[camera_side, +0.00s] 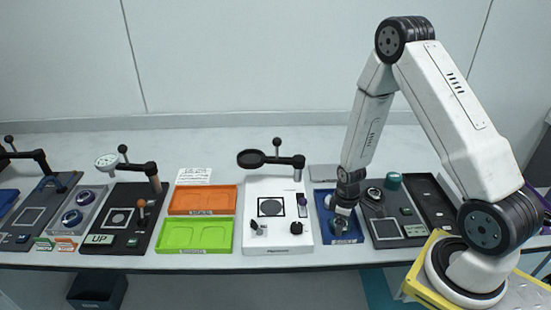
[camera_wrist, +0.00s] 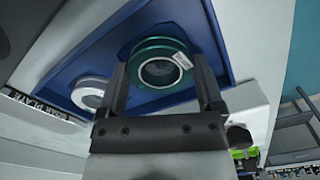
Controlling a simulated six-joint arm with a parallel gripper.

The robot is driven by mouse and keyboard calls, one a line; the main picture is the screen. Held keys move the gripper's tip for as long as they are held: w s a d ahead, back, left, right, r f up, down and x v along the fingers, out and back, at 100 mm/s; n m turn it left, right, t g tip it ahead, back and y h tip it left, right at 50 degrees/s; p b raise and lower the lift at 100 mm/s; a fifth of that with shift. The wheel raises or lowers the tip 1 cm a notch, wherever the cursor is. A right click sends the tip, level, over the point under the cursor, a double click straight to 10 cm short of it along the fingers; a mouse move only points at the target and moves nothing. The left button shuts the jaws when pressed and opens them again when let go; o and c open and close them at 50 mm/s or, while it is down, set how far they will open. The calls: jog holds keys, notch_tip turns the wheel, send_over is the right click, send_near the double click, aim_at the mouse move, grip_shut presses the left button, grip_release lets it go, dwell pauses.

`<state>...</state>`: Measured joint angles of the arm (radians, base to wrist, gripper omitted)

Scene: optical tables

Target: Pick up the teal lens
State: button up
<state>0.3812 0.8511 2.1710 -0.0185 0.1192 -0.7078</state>
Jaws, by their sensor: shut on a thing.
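The teal lens (camera_wrist: 146,48) is a round ring with a pale label and a clear centre. In the wrist view it sits between the two fingers of my gripper (camera_wrist: 161,78), which is shut on its sides. The lens is over the blue tray (camera_wrist: 108,52); I cannot tell whether it still touches the tray floor. In the side view my gripper (camera_side: 342,208) is down at the blue tray (camera_side: 352,238) and largely hides the teal lens. A second lens with a white ring (camera_wrist: 88,92) lies in the tray, left of the fingers.
Left of the tray stands a white station (camera_side: 270,240) with a black disc on an arm (camera_side: 252,159). Right of it is a dark grey device (camera_side: 390,228) with a teal cylinder (camera_side: 393,181). Green (camera_side: 194,250) and orange (camera_side: 203,213) trays are further left.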

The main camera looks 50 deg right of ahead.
jog(key=shift+r, duration=0.15)
notch_tip(320, 180, up, 10)
dwell(0.8)
jog(key=shift+a, duration=0.1)
dwell(0.5)
